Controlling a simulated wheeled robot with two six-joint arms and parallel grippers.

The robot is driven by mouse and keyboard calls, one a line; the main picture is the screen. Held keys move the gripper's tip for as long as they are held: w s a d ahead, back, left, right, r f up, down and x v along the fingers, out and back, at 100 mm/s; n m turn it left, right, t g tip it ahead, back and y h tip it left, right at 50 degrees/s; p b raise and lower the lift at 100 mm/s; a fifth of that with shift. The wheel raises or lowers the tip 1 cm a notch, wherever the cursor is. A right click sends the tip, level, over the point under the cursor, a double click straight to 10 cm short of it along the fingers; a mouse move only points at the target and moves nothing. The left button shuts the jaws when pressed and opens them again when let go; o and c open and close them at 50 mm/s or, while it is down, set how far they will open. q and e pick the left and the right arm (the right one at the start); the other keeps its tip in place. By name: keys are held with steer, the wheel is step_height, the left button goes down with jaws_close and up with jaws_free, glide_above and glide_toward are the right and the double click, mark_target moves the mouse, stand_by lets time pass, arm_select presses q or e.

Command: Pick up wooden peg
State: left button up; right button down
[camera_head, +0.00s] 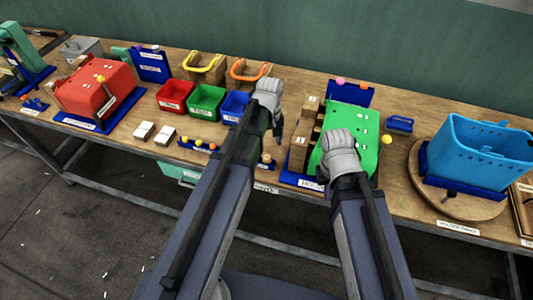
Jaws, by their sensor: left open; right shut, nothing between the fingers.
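I cannot make out the wooden peg for certain. A small tan piece (267,157) shows on the table just right of my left forearm and may be it; its shape is too small to tell. My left gripper (278,126) is open above the table, beyond that piece and left of the green board; its fingers are partly hidden by its own wrist. My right gripper (341,150) is over the near part of the green sloped board (366,127), shut and empty, with its fingertips hidden behind its grey wrist.
Red (175,95) and green (207,102) bins stand left of my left arm, with a blue bin (235,106) beside it. A blue strip with several balls (186,147) lies in front. A red press (96,90) is left; a blue basket (478,150) is right.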

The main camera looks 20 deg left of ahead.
mark_target(267, 157)
arm_select(q)
steer(key=shift+w, duration=0.2)
steer(key=shift+s+f+b, duration=0.1)
steer(key=shift+f+b, duration=1.25)
steer(key=shift+b, duration=0.05)
steer(key=f+b, duration=0.5)
steer(key=shift+s+a+f, duration=0.1)
steer(key=shift+s+a, duration=0.1)
steer(key=shift+a, duration=0.15)
jaws_close()
step_height(267, 157, up, 10)
steer(key=p, duration=1)
